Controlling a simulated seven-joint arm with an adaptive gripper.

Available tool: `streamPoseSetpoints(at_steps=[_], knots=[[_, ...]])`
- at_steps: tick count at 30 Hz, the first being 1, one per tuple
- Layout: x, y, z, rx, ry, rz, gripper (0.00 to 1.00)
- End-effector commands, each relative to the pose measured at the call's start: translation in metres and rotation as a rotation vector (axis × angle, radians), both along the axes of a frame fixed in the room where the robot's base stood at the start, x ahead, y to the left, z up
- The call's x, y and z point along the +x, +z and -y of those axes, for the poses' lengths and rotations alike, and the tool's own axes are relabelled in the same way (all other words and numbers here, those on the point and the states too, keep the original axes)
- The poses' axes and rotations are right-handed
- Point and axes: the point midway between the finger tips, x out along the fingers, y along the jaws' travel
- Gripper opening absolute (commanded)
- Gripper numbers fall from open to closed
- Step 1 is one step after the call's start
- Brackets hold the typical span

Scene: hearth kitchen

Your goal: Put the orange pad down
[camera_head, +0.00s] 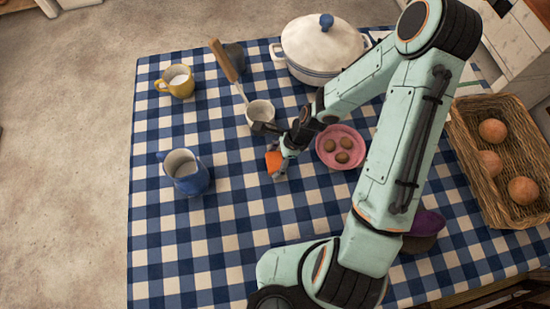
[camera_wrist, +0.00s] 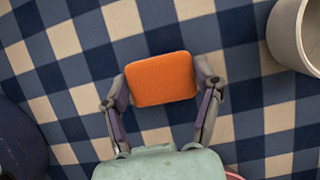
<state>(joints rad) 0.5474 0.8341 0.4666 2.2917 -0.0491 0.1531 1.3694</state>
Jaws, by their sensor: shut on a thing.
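The orange pad (camera_wrist: 160,78) is a small rounded square between the two fingers of my gripper (camera_wrist: 161,90) in the wrist view. My gripper is shut on it, with a finger against its left and right edges. In the head view the orange pad (camera_head: 274,162) shows partly beside my gripper (camera_head: 279,166), over the middle of the checked cloth (camera_head: 225,215). I cannot tell for sure whether the pad touches the cloth or is held just above it.
A ladle (camera_head: 228,65) with a pale bowl lies just behind my gripper. A blue jug (camera_head: 186,173), a yellow mug (camera_head: 176,82), a white pot (camera_head: 322,48) and a wicker basket (camera_head: 480,180) stand around. The front-left cloth is clear.

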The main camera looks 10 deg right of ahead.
Motion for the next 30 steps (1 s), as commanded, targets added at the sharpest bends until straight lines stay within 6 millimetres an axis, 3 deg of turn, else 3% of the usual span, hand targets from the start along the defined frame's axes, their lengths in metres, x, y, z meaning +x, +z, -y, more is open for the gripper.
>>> streamPoseSetpoints(at_steps=[11, 12, 14, 25, 30], knots=[[0.0, -0.004, 0.0, 0.0, -0.001, -0.001, 0.34], [0.0, -0.004, 0.0, 0.0, -0.001, 0.0, 0.77], [0.0, -0.004, 0.0, 0.0, -0.001, 0.0, 0.9], [0.001, -0.001, 0.0, -0.001, -0.001, 0.002, 0.9], [0.002, 0.02, 0.01, -0.003, -0.004, 0.006, 0.9]])
